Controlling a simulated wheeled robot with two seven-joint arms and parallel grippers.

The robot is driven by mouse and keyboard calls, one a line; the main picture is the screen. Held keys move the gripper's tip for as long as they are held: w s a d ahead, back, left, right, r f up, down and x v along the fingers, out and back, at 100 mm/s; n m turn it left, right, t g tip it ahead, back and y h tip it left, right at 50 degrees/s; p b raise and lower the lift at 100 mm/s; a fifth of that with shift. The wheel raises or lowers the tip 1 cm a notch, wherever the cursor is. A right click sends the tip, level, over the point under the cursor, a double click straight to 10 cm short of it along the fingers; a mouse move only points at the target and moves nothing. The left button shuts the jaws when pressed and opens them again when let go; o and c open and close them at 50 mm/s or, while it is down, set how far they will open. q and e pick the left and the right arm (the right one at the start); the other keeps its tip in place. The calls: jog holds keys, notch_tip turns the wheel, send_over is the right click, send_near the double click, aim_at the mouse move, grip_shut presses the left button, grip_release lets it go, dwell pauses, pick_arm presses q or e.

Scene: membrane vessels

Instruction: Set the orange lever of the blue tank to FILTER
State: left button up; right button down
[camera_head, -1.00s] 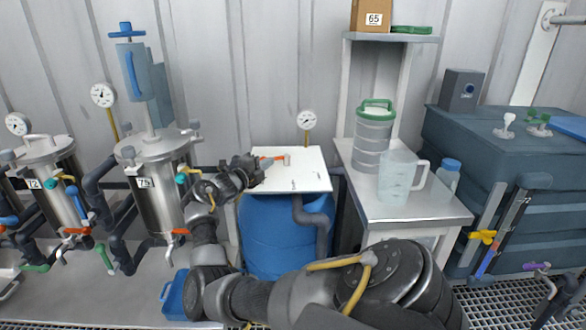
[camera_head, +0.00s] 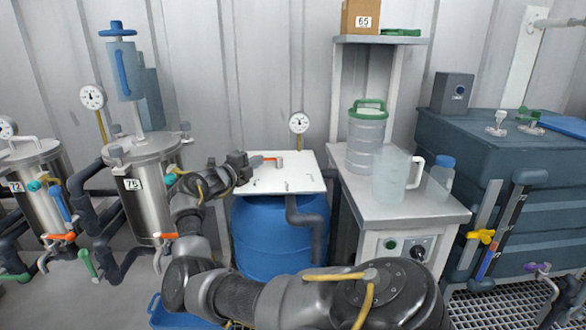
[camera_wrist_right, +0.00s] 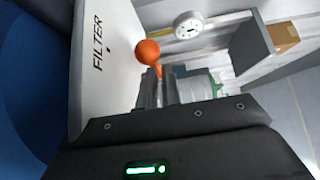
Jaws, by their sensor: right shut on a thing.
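The blue tank (camera_head: 265,240) stands under a white top board (camera_head: 290,178) in the middle of the head view. The orange lever (camera_head: 262,160) lies across the board, its pivot near the board's back middle. My right gripper (camera_head: 243,165) is at the lever's left end. In the right wrist view the gripper (camera_wrist_right: 158,88) is shut on the lever, and the orange ball (camera_wrist_right: 147,52) shows just beyond the fingertips. The word FILTER (camera_wrist_right: 98,45) is printed on the white board, left of the ball. Other marks on the board are too small to read. My left gripper is out of view.
Steel vessel 75 (camera_head: 145,190) with its valves stands left of my right arm. A grey bench (camera_head: 425,212) with a clear jug (camera_head: 392,178) and a green-lidded container (camera_head: 366,140) is close on the right. A gauge (camera_head: 299,123) stands behind the board.

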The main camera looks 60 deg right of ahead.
jog(key=shift+w+r, duration=0.3)
jog(key=shift+r, duration=0.15)
jog(key=a, duration=0.7)
jog(key=shift+w+a+f, duration=0.2)
jog(key=shift+w+f, duration=0.1)
jog(key=shift+f, duration=0.1)
